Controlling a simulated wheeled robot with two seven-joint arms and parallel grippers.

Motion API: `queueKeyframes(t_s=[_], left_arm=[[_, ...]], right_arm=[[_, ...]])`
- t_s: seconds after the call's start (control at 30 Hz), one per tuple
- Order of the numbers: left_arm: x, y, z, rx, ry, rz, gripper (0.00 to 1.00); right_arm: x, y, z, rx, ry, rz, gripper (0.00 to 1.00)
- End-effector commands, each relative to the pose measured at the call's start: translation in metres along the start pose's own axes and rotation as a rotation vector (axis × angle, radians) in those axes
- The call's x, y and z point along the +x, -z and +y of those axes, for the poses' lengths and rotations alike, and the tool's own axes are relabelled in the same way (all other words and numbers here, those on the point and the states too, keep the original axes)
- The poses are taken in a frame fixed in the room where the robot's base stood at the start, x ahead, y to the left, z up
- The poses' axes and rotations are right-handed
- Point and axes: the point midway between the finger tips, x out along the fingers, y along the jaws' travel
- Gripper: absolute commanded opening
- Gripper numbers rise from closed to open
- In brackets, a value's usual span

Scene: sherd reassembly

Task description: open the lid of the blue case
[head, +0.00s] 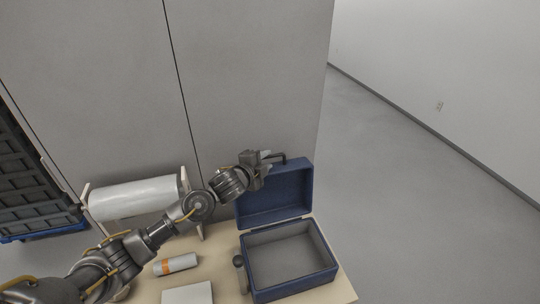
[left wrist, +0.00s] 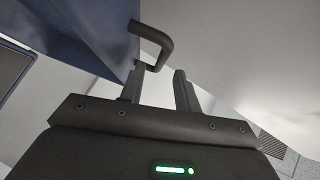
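The blue case (head: 290,288) stands on the table with its lid (head: 274,197) raised upright at the back. Its grey inside is exposed and looks empty. The lid's dark handle (head: 290,157) sticks up at the lid's top edge; the handle also shows in the left wrist view (left wrist: 153,42), beside the blue lid (left wrist: 85,30). My left gripper (head: 266,157) is at the top left of the lid, close to the handle. In the left wrist view its fingers (left wrist: 160,88) are apart with nothing between them. The handle's end is near the left fingertip; I cannot tell whether they touch. My right gripper is not in view.
On the pale table (head: 222,235), a white roll on a stand (head: 133,197) is at the back left. A white and orange cylinder (head: 176,264) and a white flat block (head: 187,294) lie left of the case. A grey panel rises behind.

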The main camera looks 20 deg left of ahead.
Motion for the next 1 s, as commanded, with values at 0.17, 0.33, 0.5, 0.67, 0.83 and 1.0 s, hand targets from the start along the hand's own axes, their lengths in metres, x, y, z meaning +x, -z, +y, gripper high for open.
queueKeyframes(t_s=[0.17,0.33,0.5,0.67,0.83,1.0], left_arm=[[0.022,0.002,-0.001,0.001,-0.001,0.002,0.33],[0.031,0.002,0.0,0.001,-0.001,0.003,0.33],[0.032,0.002,0.001,0.001,-0.001,0.003,0.33],[0.032,0.002,0.001,0.001,-0.001,0.003,0.26],[0.032,0.002,0.001,0.001,-0.001,0.003,0.04],[0.032,0.002,0.001,0.001,-0.001,0.003,0.0]], right_arm=[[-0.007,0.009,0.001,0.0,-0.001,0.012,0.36],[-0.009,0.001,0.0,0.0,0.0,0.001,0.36],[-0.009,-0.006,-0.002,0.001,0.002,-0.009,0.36],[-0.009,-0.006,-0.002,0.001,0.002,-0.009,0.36],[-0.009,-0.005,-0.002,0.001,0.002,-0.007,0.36],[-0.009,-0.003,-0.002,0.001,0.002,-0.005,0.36]])
